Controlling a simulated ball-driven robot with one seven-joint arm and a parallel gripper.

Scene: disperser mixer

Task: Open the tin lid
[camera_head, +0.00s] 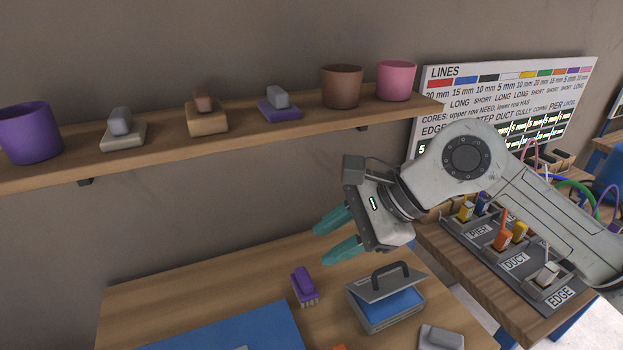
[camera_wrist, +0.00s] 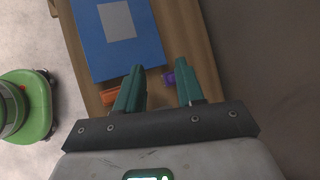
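The grey tin (camera_head: 378,326) stands on the wooden table at the lower right of the head view. Its grey lid (camera_head: 372,290) with a dark arched handle (camera_head: 391,270) sits tilted, raised off the near rim, and a blue inside (camera_head: 398,304) shows beneath it. Whether the lid is hinged or loose I cannot tell. My gripper (camera_head: 322,241) is above the table, up and left of the tin, with its teal fingers apart and nothing between them. The open fingers also show in the wrist view (camera_wrist: 158,82); the tin is not visible there.
A purple brush (camera_head: 304,285) lies left of the tin, and a grey block (camera_head: 440,338) in front. A blue mat (camera_head: 230,330) covers the table's left. A shelf (camera_head: 240,127) with pots runs along the wall above. A labelled rack (camera_head: 505,255) stands right.

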